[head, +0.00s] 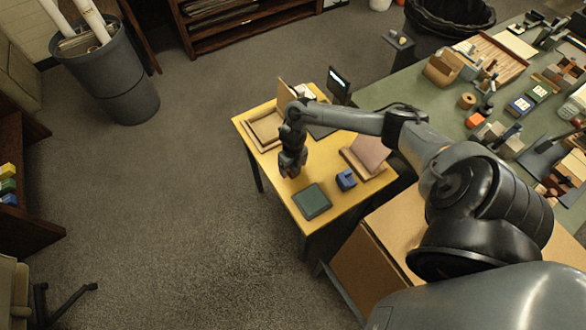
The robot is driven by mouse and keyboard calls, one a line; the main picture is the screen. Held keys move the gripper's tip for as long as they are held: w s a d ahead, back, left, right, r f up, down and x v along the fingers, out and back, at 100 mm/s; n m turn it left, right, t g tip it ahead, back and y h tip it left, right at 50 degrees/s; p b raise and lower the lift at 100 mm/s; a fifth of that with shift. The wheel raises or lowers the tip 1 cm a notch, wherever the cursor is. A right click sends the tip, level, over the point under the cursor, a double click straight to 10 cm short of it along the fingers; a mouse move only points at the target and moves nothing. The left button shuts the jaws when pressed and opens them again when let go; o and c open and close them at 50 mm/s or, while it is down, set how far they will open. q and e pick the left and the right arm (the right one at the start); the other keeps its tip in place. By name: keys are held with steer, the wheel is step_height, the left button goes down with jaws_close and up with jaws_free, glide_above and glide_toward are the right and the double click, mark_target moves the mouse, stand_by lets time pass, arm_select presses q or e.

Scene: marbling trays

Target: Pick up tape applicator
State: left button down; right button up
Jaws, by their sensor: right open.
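A small blue object (346,180), which looks like the tape applicator, stands on the yellow table (262,178), right of my right gripper. My right gripper (289,172) points down over the left part of the table, open, and apart from the blue object. The fingers are small and dark here, and a small reddish patch shows at their tips; I cannot tell what it is. My left gripper is not in view.
A flat dark green pad (312,202) lies near the table's front corner. An open folder or box (370,155) lies behind the blue object. A cluttered green table (425,100) is at right.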

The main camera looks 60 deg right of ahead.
steer(key=shift+f, duration=0.3)
steer(key=c, duration=1.2)
steer(key=shift+c, duration=0.2)
steer(key=shift+r, duration=0.1)
